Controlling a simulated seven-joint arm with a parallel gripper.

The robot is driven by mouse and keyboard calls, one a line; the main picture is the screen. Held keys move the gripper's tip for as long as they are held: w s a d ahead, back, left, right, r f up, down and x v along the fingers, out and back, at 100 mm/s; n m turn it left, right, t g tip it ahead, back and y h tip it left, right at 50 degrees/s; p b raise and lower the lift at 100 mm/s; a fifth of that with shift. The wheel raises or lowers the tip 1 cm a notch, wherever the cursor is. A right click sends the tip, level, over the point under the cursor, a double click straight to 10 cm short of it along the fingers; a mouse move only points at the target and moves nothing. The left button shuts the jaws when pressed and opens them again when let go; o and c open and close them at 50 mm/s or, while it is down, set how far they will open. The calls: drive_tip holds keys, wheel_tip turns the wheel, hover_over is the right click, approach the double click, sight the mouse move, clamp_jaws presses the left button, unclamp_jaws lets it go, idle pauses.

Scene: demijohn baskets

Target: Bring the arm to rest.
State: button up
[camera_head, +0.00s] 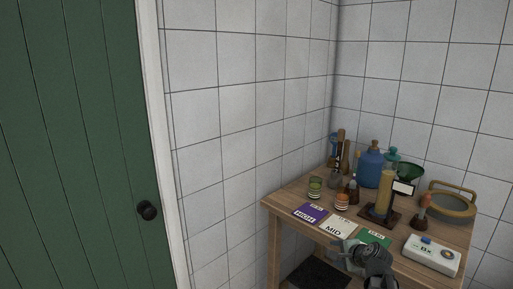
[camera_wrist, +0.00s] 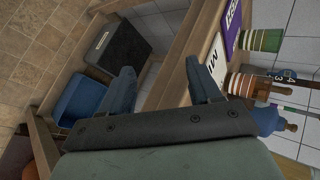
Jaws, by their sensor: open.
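My gripper (camera_head: 352,250) is at the front edge of the wooden table, by the green card, in the head view. Its grey body covers part of the table edge and of that card. In the wrist view my gripper (camera_wrist: 162,80) has its two fingers apart with nothing between them. Past the fingers are the table's edge and the space below the top. The exact gap between the gripper and the table cannot be told.
The wooden table (camera_head: 285,201) carries a purple HIGH card (camera_head: 311,213), a white MID card (camera_head: 335,229), a green card (camera_head: 373,238), striped cups (camera_head: 342,201), a blue bottle (camera_head: 369,170) and a white Bx device (camera_head: 432,256). Below are a dark bin (camera_wrist: 118,52) and a blue bin (camera_wrist: 82,101).

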drive_tip(key=s+a+f+n+g, duration=0.25)
drive_tip(key=s+f, duration=0.35)
drive_tip(key=f, duration=0.4)
drive_tip(key=s+a+f+n+g, duration=0.25)
drive_tip(key=s+a+f, duration=0.2)
drive_tip(key=f, duration=0.45)
drive_tip(key=s+a+f+n+g, duration=0.25)
drive_tip(key=s+f, duration=0.35)
drive_tip(key=f, duration=0.4)
drive_tip(key=s+f+n+g+h, duration=0.1)
drive_tip(key=s+f, duration=0.4)
drive_tip(key=s, duration=0.5)
drive_tip(key=s+a+f+n+g+h, duration=0.1)
drive_tip(key=s+f+n+g, duration=0.3)
drive_tip(key=s, duration=0.6)
drive_tip(key=s+a+f+n+g+h, duration=0.1)
drive_tip(key=s+f+g, duration=0.3)
drive_tip(key=s, duration=0.6)
wheel_tip(320, 180, down, 2)
drive_tip(key=shift+s+f+n, duration=0.1)
drive_tip(key=shift+s+n, duration=0.1)
drive_tip(key=shift+n, duration=0.65)
